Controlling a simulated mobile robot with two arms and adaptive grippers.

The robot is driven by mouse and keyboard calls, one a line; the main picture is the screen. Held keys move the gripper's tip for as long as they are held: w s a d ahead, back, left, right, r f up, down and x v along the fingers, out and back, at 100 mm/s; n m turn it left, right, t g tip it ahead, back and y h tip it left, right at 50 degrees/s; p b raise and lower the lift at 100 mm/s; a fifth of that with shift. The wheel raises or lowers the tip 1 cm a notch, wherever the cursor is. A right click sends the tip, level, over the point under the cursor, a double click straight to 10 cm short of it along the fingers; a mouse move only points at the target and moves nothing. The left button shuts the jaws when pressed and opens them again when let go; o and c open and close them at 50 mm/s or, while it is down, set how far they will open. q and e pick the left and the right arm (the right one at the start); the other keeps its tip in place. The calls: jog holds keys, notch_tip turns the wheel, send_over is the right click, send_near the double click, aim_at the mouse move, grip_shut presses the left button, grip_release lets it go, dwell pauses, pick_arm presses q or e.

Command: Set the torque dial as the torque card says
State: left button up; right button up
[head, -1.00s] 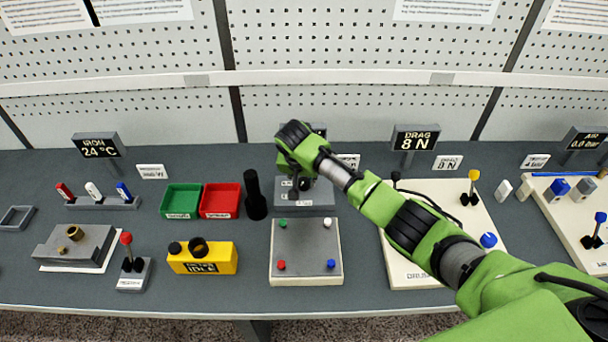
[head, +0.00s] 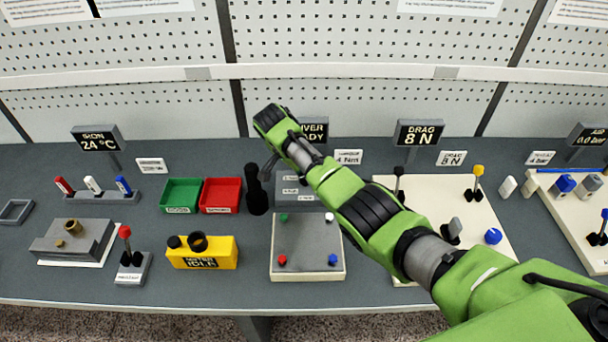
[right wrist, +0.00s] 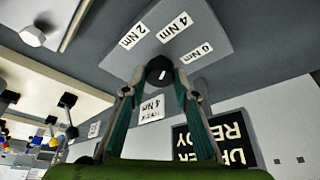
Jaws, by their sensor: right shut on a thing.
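The torque dial (right wrist: 159,66) is a round black knob with a white mark, on a grey block (right wrist: 190,25) labelled 2 Nm, 4 Nm and 6 Nm. I cannot tell for sure which label the mark points to. My right gripper (right wrist: 160,84) is shut on the dial, one finger at each side. In the head view my right arm covers the dial and part of the grey block (head: 305,203). The torque card (head: 348,157) behind it reads 4 Nm; it also shows in the right wrist view (right wrist: 151,108). My left gripper is not in view.
A display (head: 318,130) reading DRIVER READY stands behind the block. A black upright cylinder (head: 257,198) stands just left of it, beside the red bin (head: 220,196). A grey plate with coloured knobs (head: 306,243) lies in front. Bare bench lies along the front edge.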

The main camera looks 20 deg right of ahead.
dwell(0.3)
jog(key=o, duration=1.1)
jog(key=v, duration=1.2)
